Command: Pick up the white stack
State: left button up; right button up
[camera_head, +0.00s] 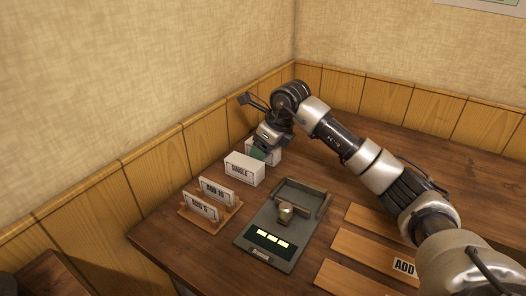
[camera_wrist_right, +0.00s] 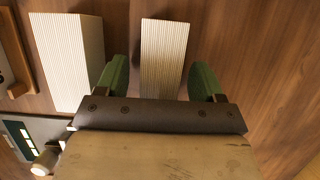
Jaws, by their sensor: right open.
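Two white stacks stand on the wooden table. The nearer one, a white stack labelled SINGLE (camera_head: 238,169), is in plain view in the head view. The farther white stack (camera_head: 276,156) is mostly hidden behind my right gripper (camera_head: 262,152). In the right wrist view both show ridged edges: one white stack (camera_wrist_right: 68,50) at the left, the other white stack (camera_wrist_right: 164,45) in the middle. My right gripper (camera_wrist_right: 160,78) is open, its green fingers on either side of the middle stack. Contact cannot be told. My left gripper is not in view.
A wooden rack (camera_head: 186,211) holds cards ADD 10 and ADD 5. A grey press (camera_head: 255,227) with a knob and lit windows stands mid-table. Wooden slats (camera_head: 362,243) lie at right, one with a card. The panelled wall is close behind the stacks.

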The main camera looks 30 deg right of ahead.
jog(key=c, duration=1.1)
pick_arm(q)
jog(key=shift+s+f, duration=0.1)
pick_arm(e)
jog(key=shift+o, duration=0.2)
jog(key=shift+r, duration=0.15)
